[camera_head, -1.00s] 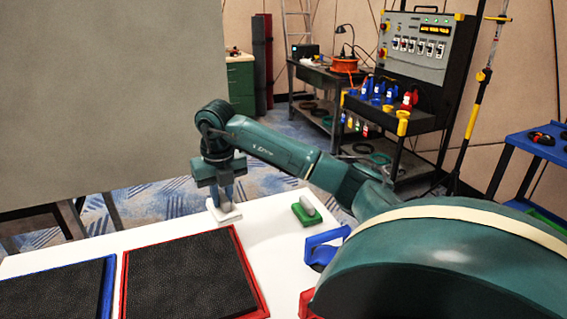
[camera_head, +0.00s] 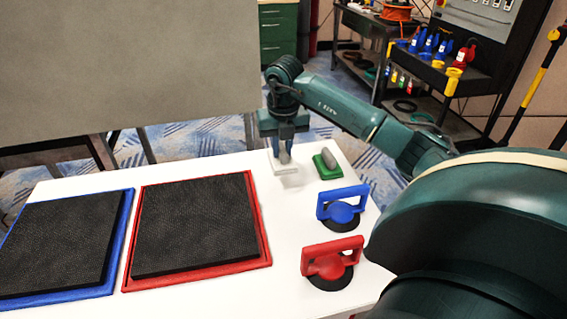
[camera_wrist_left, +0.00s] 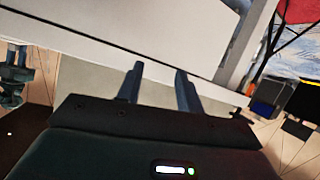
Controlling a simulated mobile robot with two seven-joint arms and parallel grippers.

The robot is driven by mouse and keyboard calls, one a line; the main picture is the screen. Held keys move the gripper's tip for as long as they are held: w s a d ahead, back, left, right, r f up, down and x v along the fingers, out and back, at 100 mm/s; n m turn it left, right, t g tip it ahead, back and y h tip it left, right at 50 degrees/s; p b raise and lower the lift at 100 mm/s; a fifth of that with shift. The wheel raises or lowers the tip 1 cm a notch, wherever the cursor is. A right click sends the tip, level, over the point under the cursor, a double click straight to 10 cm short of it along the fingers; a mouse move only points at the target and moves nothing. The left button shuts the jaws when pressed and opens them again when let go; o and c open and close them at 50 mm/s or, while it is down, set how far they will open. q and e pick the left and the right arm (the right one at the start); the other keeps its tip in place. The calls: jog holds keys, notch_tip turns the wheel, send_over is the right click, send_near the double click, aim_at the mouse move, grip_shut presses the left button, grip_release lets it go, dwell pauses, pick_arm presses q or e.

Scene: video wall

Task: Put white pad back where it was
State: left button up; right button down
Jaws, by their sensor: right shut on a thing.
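The white pad (camera_head: 285,168) is at the far side of the white table, just left of the green pad (camera_head: 328,164). My right gripper (camera_head: 284,157) points down and is shut on the white pad's grey handle. I cannot tell clearly whether the white pad touches the table or hangs slightly above it. My left gripper (camera_wrist_left: 157,78) shows only in the left wrist view, with its two fingers apart and nothing between them.
A red-framed black panel (camera_head: 196,222) and a blue-framed one (camera_head: 62,243) lie on the table. A blue suction cup (camera_head: 342,208) and a red one (camera_head: 332,264) stand at the right. A large grey panel (camera_head: 128,70) rises behind the table.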

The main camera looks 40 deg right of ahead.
aim_at(282, 163)
pick_arm(q)
jog(key=shift+s+r, duration=0.1)
jog(key=shift+s, duration=0.1)
pick_arm(e)
jog(key=shift+f, duration=2.45)
jog(key=shift+f, duration=0.1)
jog(key=c, duration=1.3)
grip_release()
jog(key=r, duration=0.7)
jog(key=s+r, duration=0.1)
jog(key=r, duration=0.3)
jog(key=shift+a+r+p, duration=0.1)
jog(key=shift+a+p, duration=0.2)
pick_arm(q)
jog(key=shift+w+d+f, duration=0.1)
jog(key=shift+d+f, duration=0.05)
jog(key=shift+f, duration=0.1)
pick_arm(e)
jog(key=shift+s+r, duration=0.15)
jog(key=shift+r, duration=0.3)
pick_arm(q)
jog(key=shift+r, duration=0.1)
pick_arm(e)
jog(key=shift+r, duration=0.1)
